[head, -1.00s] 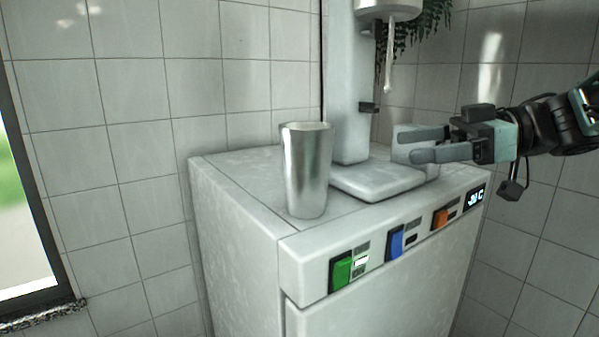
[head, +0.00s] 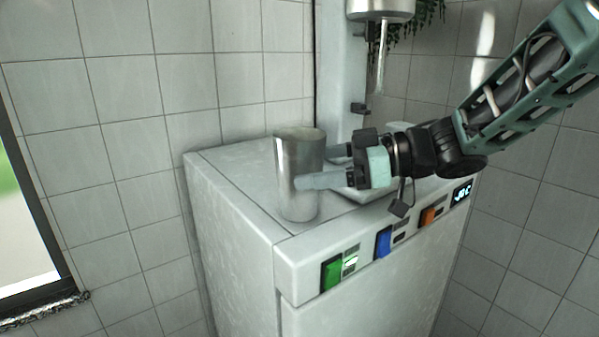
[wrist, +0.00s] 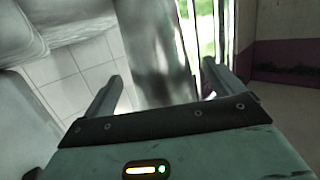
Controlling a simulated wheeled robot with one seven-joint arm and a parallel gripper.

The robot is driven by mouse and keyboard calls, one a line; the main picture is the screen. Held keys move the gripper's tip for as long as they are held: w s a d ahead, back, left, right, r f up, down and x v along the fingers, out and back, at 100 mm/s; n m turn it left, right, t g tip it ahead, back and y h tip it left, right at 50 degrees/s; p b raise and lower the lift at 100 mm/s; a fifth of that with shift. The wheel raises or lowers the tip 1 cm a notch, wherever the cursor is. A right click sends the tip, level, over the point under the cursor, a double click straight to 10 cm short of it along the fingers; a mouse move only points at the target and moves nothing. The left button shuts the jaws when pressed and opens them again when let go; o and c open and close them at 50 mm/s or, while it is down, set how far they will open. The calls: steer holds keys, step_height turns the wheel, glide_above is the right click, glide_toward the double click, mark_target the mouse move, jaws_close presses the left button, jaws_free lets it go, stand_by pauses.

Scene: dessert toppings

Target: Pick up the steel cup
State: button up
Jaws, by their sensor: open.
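The steel cup (head: 292,165) stands upright on the left part of the white machine's top (head: 235,185). My gripper (head: 312,168) is open and reaches the cup from the right. In the head view one finger crosses in front of the cup's right side, and the other passes behind its edge. In the wrist view the cup (wrist: 155,50) fills the space between and beyond the two fingers of my gripper (wrist: 165,85). The fingers lie to either side of it. I cannot tell whether either finger touches it.
The machine's column (head: 338,80) with a metal mixing head (head: 382,10) and spindle rises behind my gripper. Green (head: 331,274), blue (head: 383,243) and orange (head: 428,217) buttons line the front. A tiled wall stands behind, and a window (head: 25,230) is at the left.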

mark_target(299, 167)
steer(key=shift+p+x, duration=0.4)
steer(key=shift+x, duration=1.2)
steer(key=c, duration=1.3)
step_height(299, 167, up, 10)
steer(key=shift+r+b, duration=0.1)
steer(key=shift+b, duration=0.9)
steer(key=shift+c, duration=0.2)
